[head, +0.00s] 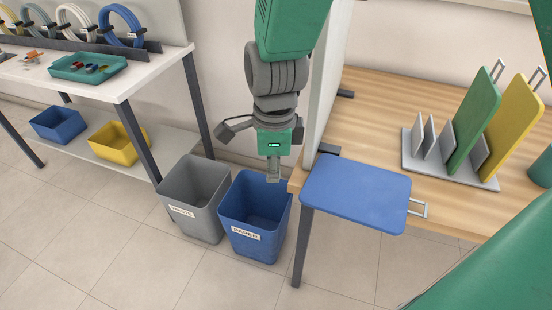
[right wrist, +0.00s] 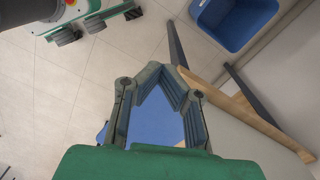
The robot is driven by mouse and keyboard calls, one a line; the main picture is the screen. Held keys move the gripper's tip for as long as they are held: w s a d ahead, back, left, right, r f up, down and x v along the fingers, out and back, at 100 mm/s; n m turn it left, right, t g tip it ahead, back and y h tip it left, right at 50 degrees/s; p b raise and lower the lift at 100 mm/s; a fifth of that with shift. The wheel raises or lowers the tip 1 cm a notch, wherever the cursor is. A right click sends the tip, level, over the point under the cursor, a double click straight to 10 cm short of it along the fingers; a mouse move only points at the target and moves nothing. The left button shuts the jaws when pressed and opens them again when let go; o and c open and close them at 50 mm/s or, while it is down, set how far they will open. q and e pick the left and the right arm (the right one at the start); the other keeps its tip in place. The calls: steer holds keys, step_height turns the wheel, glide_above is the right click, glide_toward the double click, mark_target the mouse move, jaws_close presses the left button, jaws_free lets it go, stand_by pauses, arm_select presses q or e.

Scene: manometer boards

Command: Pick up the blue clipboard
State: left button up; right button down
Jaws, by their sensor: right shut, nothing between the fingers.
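The blue clipboard (head: 356,194) lies flat at the front left corner of the wooden table (head: 385,110), its front part out past the table edge. Its metal clip (head: 418,208) points right. My right gripper (head: 273,172) points down, shut and empty, left of the clipboard and apart from it, in front of the blue bin. In the right wrist view the right gripper (right wrist: 163,75) shows its fingers closed to a point, with a blue surface (right wrist: 158,122), likely the clipboard, behind them. My left gripper is not in view.
A grey rack (head: 450,170) holds a green clipboard (head: 474,120) and a yellow one (head: 511,130) upright. A grey partition (head: 324,80) stands at the table's left end. A grey bin (head: 195,195) and a blue bin (head: 255,220) stand on the floor below.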

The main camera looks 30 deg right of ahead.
mark_target(302, 194)
steer(key=s+d+f+b, duration=0.1)
steer(key=d+f+b, duration=0.2)
steer(key=f, duration=0.5)
steer(key=shift+s+d+f+b, duration=0.25)
steer(key=shift+s+d+b, duration=0.1)
steer(key=shift+b, duration=0.1)
steer(key=shift+r, duration=0.1)
steer(key=shift+s+d+r+p, duration=0.1)
steer(key=shift+s+d+p, duration=0.35)
steer(key=shift+d+p, duration=0.5)
